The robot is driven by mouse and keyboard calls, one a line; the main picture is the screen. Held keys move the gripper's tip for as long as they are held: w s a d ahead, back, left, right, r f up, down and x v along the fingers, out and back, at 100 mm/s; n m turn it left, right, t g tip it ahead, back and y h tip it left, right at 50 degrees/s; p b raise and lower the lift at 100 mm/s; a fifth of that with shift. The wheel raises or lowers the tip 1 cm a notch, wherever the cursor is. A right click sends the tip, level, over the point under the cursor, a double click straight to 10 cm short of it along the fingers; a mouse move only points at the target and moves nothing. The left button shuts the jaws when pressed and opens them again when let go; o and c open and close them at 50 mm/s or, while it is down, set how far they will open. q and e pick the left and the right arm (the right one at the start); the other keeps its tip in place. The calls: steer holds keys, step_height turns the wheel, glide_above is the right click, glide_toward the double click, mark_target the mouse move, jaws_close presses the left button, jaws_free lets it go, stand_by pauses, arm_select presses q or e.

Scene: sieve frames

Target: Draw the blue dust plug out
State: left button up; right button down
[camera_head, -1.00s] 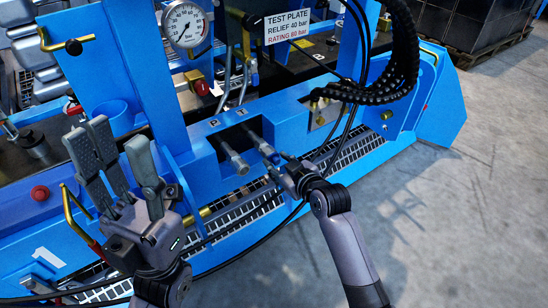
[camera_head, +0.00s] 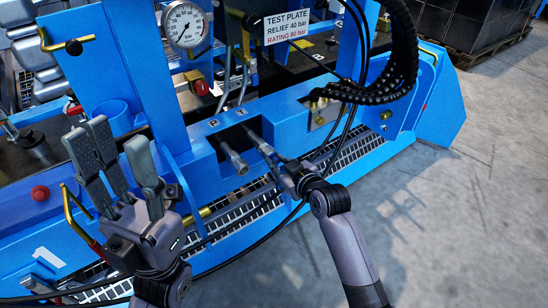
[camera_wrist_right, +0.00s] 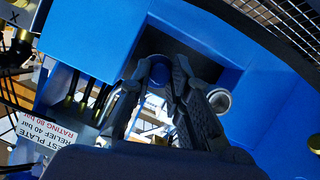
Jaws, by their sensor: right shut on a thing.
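The blue dust plug (camera_wrist_right: 158,75) shows as a small blue round piece between the fingers in the right wrist view. It is mostly hidden by them, so I cannot tell how far it sits in the coupling. My right gripper (camera_head: 279,164) is shut on it at the front end of the T coupling (camera_head: 258,141). The fingers also show in the right wrist view (camera_wrist_right: 155,105). The P coupling (camera_head: 233,158) lies just left of it, with its open silver end (camera_wrist_right: 219,100) beside the fingers. My left gripper (camera_head: 118,165) is open and empty at the left.
A blue frame (camera_head: 290,108) surrounds the recess with the couplings. Black hoses (camera_head: 375,90) hang on the right, and a dark cable runs beneath my right gripper. A pressure gauge (camera_head: 185,25) and a test plate sign (camera_head: 287,28) stand behind. The floor at right is free.

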steer(key=shift+d+r+p, duration=0.1)
steer(key=shift+d+p, duration=0.1)
steer(key=shift+p, duration=0.2)
steer(key=shift+s+d+p, duration=0.55)
steer(key=shift+s+p, duration=0.15)
steer(key=shift+s, duration=0.1)
steer(key=shift+s+d+p, duration=0.35)
steer(key=shift+s+p, duration=0.1)
steer(key=shift+s, duration=0.1)
